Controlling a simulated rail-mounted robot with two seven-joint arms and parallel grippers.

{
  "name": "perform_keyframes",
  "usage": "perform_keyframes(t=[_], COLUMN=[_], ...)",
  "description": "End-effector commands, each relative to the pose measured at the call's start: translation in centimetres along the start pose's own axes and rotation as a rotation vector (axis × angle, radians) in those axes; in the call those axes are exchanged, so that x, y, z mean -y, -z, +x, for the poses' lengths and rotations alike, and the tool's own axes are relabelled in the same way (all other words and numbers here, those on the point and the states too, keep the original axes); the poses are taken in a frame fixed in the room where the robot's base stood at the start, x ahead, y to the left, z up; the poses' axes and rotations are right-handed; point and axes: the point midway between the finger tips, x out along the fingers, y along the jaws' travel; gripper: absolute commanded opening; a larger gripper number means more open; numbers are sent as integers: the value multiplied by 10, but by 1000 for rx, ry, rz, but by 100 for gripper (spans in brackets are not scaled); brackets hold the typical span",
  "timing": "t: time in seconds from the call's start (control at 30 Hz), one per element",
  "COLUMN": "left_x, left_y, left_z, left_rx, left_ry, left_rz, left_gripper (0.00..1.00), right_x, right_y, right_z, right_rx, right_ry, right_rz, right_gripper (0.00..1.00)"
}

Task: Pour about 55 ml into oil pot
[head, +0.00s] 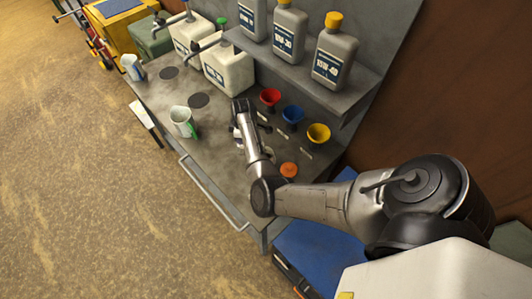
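Which vessel is the oil pot I cannot tell for sure. A pale jug with a green marking (183,122) stands upright on the grey bench (165,100), left of my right gripper. A similar jug with a blue marking (132,67) stands at the bench's far left end. My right gripper (239,128) is over the bench between the green-marked jug and the funnels. Its fingers are small and dark, so whether it is open or holds anything is unclear. My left gripper is out of view. Liquid levels cannot be seen.
Red (270,97), blue (292,114) and yellow (318,133) funnels stand behind my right arm. An orange round item (288,170) lies near it. Grey oil bottles (335,57) line the shelf (315,88). White pump canisters (228,70) stand at the back. Two dark discs (199,100) mark the bench.

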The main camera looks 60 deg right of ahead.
Motion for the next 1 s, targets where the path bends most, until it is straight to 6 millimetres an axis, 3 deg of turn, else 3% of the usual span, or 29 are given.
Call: perform_keyframes(t=[1.0], left_x=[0], left_y=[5], left_z=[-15], left_rx=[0], left_ry=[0], left_rz=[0], left_gripper=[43], right_x=[2], right_y=[4], right_z=[-7], right_rx=[-73], right_ry=[1], right_rz=[-16], right_gripper=[0])
